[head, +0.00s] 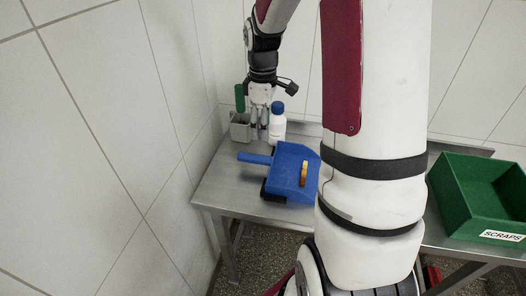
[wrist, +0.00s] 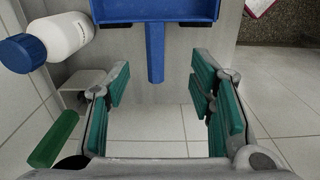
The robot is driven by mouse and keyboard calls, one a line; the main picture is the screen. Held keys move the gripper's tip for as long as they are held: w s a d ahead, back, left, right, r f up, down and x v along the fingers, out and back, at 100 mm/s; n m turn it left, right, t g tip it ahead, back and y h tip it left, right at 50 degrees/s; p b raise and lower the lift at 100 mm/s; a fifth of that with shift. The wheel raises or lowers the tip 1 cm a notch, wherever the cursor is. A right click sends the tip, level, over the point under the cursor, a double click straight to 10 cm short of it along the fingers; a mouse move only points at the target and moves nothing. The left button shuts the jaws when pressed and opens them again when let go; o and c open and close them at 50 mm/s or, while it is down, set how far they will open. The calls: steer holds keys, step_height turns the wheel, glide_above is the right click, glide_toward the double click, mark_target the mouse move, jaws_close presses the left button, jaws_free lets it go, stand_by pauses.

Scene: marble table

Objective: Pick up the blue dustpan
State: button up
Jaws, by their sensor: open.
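The blue dustpan (head: 285,172) lies on the left part of the grey table, its handle (head: 254,158) pointing left. A small orange-brown item sits in its pan, and something dark shows beneath its edge. My gripper (head: 261,128) points down near the table's back left, behind the handle. In the wrist view, my gripper (wrist: 158,80) is open and empty, its green-padded fingers spread wide. The dustpan (wrist: 155,10) is at the top of that view, cut off by the edge. Its handle (wrist: 155,55) points down toward the gap between the fingers, touching neither finger.
A white bottle with a blue cap (head: 278,127) and a grey holder (head: 240,130) with a green-handled item (head: 240,97) stand close to my gripper. A green SCRAPS bin (head: 455,205) is at the right. Tiled walls close off the left and back.

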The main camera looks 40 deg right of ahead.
mark_target(265, 157)
steer(key=f, duration=0.9)
steer(key=shift+w+d, duration=0.1)
steer(key=shift+d, duration=0.3)
steer(key=shift+w+d+f, duration=0.1)
steer(key=shift+w+f, duration=0.05)
steer(key=shift+f, duration=2.8)
jaws_close()
